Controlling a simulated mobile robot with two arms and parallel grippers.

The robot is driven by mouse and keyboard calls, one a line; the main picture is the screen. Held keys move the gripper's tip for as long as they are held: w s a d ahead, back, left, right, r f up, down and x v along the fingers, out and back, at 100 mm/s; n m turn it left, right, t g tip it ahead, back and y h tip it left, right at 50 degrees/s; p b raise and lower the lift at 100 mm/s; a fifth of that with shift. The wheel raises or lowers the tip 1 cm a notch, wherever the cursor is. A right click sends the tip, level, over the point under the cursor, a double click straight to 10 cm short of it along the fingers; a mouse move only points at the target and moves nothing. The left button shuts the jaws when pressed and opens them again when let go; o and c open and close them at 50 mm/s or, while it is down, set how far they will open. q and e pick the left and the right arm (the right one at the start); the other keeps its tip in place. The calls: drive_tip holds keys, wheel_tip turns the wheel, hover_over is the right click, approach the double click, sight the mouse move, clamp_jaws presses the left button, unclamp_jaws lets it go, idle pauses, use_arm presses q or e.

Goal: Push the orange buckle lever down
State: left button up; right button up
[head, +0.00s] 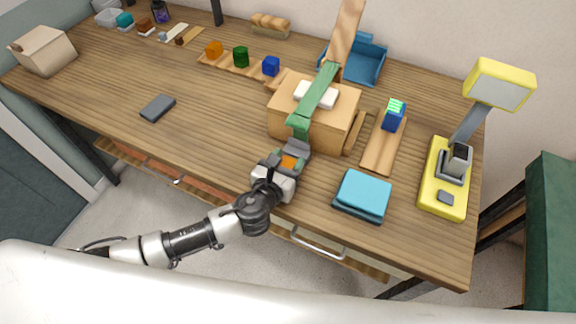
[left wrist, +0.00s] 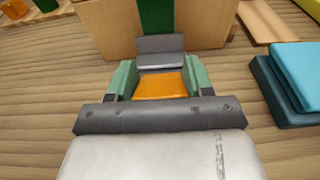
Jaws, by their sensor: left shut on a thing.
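The orange buckle lever (head: 289,163) is at the front of the wooden box (head: 335,128), below the lower end of the green strap (head: 318,92). It also shows in the left wrist view (left wrist: 160,85), in front of a grey buckle plate (left wrist: 161,52). My left gripper (head: 286,166) is shut on the lever, with a pale green finger pad on each side of it in the left wrist view (left wrist: 159,80). The lever sticks out toward my wrist; I cannot tell its exact tilt. My right gripper is not in view.
Teal folded cloths (head: 363,193) lie right of my gripper. A yellow lamp (head: 444,190) stands further right. A wooden tray (head: 384,146) with a blue block (head: 394,115) is beside the box. A dark phone-like slab (head: 158,108) lies left on otherwise clear table.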

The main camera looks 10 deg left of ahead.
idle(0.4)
use_arm(q)
drive_tip(key=o, duration=0.9)
drive_tip(key=shift+o, duration=0.2)
drive_tip(key=b+v, duration=0.1)
drive_tip(key=v, duration=1)
drive_tip(key=shift+f, duration=0.2)
